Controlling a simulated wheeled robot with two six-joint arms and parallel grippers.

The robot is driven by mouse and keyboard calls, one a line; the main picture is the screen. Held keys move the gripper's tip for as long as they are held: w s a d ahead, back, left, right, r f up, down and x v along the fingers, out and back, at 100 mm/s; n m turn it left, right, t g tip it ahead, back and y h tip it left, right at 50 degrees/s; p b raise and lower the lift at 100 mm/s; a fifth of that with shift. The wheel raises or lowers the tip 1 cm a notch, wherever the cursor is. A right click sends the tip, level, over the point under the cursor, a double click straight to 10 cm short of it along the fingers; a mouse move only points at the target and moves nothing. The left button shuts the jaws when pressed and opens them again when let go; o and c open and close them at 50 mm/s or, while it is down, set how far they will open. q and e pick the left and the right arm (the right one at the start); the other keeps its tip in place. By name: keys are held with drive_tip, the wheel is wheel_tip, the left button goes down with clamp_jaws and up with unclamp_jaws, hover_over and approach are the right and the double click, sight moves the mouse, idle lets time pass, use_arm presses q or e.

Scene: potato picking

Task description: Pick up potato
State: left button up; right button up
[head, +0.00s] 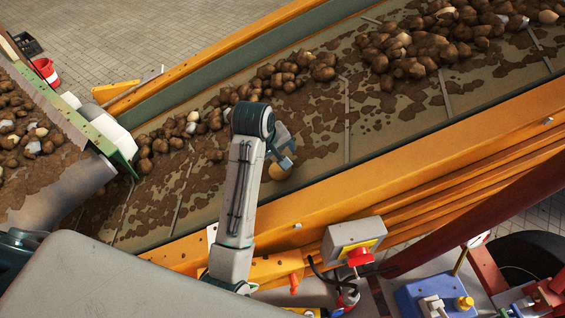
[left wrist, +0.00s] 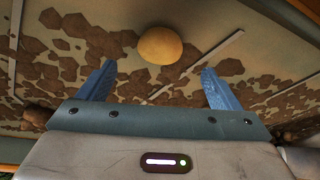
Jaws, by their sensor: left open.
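A light tan potato (head: 278,173) lies on the conveyor belt (head: 330,130), just under my left gripper (head: 284,153) in the head view. The gripper partly covers it there. In the left wrist view the same potato (left wrist: 160,45) shows whole, just beyond and roughly midway between the blue fingertips of my left gripper (left wrist: 158,77). The fingers are spread apart with nothing between them. I cannot tell the exact gap between fingers and potato. My right gripper is not in view.
Several brown potatoes and clods (head: 410,55) lie along the belt's far side, with dirt patches and thin cross bars around. An orange side rail (head: 420,175) runs along the near edge.

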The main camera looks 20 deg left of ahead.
sight(278, 167)
use_arm(q)
drive_tip(key=shift+p+x, duration=0.3)
drive_tip(key=shift+x, duration=0.7)
drive_tip(key=shift+w+f+p, duration=0.15)
drive_tip(key=shift+f+p, duration=0.15)
drive_tip(key=shift+f, duration=0.3)
drive_tip(key=p+x, duration=0.2)
drive_tip(key=x, duration=0.1)
drive_tip(key=shift+w+f, duration=0.15)
drive_tip(key=shift+f, duration=0.5)
drive_tip(key=shift+w+f, duration=0.15)
drive_tip(key=shift+f, duration=0.15)
drive_tip(key=c, duration=1.1)
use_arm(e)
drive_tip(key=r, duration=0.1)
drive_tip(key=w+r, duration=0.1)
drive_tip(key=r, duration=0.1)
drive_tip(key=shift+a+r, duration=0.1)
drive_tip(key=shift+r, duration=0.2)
